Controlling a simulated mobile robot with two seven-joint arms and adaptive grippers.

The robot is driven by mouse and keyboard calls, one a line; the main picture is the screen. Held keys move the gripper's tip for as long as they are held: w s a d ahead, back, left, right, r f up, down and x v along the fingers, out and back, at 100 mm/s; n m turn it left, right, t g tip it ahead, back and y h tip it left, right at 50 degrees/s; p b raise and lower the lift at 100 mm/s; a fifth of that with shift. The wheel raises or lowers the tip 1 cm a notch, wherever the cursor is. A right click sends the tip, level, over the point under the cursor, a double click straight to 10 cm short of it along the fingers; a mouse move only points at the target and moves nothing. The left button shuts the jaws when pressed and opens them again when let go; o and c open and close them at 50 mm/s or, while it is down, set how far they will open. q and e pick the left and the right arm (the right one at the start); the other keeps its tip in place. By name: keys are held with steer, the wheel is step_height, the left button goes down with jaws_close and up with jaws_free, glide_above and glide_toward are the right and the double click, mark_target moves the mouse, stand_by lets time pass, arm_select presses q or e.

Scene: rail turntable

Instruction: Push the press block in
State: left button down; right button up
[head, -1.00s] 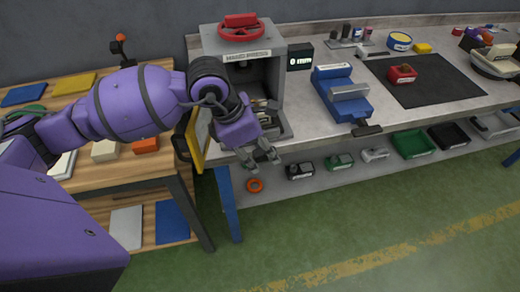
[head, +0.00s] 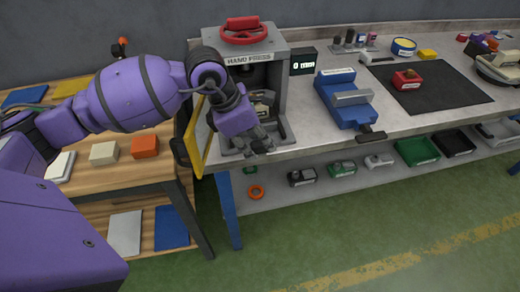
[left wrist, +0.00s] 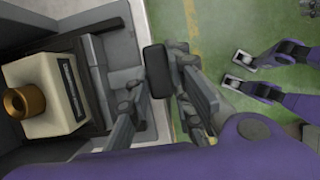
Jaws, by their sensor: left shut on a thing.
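The hand press (head: 292,85) stands at the left end of the workbench with a red handwheel on top. A cream block with a brass bushing (left wrist: 48,100) sits on a dark support at the press in the left wrist view; I take it for the press block. My left gripper (head: 258,143) is at the press's front edge. In the left wrist view its fingers (left wrist: 163,97) stand either side of a dark rounded piece (left wrist: 157,70). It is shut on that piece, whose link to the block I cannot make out. My right gripper is not in view.
The press's yellow-framed guard (head: 199,140) stands open at its left. A blue vise (head: 345,97) and a black mat (head: 460,85) lie to the right. A wooden table (head: 105,177) stands left. Small parts and bins line the lower shelf (head: 315,190). The floor in front is clear.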

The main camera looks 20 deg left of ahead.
arm_select(q)
steer(key=c, duration=1.6)
jaws_free()
steer(key=shift+s+d, duration=0.1)
steer(key=shift+o, duration=0.2)
step_height(320, 180, up, 10)
